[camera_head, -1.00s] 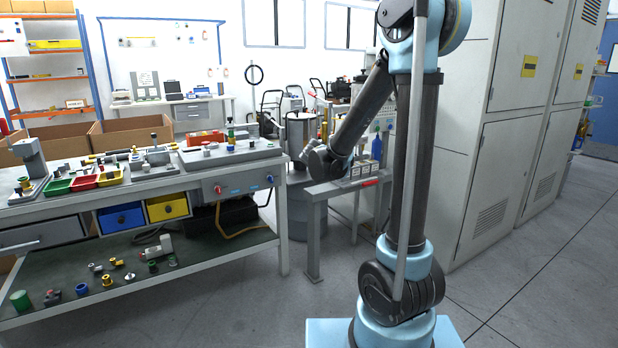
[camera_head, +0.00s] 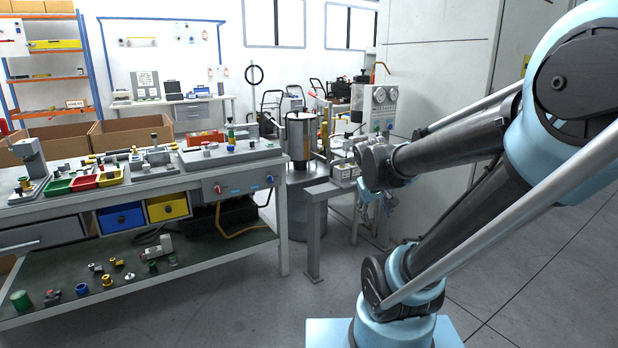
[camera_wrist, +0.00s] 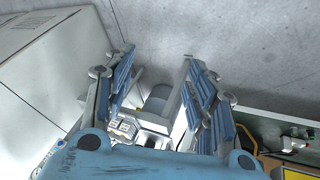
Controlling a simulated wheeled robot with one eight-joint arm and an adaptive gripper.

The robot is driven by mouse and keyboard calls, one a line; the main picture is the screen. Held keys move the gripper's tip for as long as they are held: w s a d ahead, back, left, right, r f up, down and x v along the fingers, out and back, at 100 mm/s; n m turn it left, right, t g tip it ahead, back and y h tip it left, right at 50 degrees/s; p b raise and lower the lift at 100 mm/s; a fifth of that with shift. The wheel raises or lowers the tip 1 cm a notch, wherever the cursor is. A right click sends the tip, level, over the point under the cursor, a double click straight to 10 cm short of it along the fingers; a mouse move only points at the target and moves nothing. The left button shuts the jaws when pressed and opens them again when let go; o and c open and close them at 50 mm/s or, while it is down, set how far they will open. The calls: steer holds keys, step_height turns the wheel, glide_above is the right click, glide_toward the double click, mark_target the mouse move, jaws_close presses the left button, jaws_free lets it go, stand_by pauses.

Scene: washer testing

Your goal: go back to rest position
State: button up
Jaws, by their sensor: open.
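My arm reaches in from the right in the head view, with its elbow high and its forearm running left. My gripper (camera_head: 376,212) hangs at the forearm's end, beside the right part of the small grey stand (camera_head: 314,235). In the wrist view my gripper (camera_wrist: 160,78) has its two blue-padded fingers spread apart. Nothing is held between them. A grey object and part of a pale frame show below, in the gap. I cannot tell exactly how far the fingers are from the stand.
A long workbench (camera_head: 60,207) with colored bins and fittings stands on the left. A metal drum (camera_head: 301,137) stands behind the small stand. A gauge panel (camera_head: 380,98) and tall grey cabinets (camera_head: 440,85) are behind my arm. The floor (camera_head: 240,305) in front is clear.

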steer(key=s+f+m+g+y, duration=0.1)
steer(key=s+f, duration=0.1)
steer(key=s, duration=0.5)
steer(key=s+a+f+m+g+y, duration=0.1)
steer(key=s+f, duration=0.2)
steer(key=s, duration=0.4)
steer(key=shift+s+a+f+g, duration=0.25)
steer(key=shift+a+g, duration=0.05)
steer(key=shift+g, duration=0.1)
steer(key=shift+w+f, duration=0.2)
steer(key=shift+w, duration=0.3)
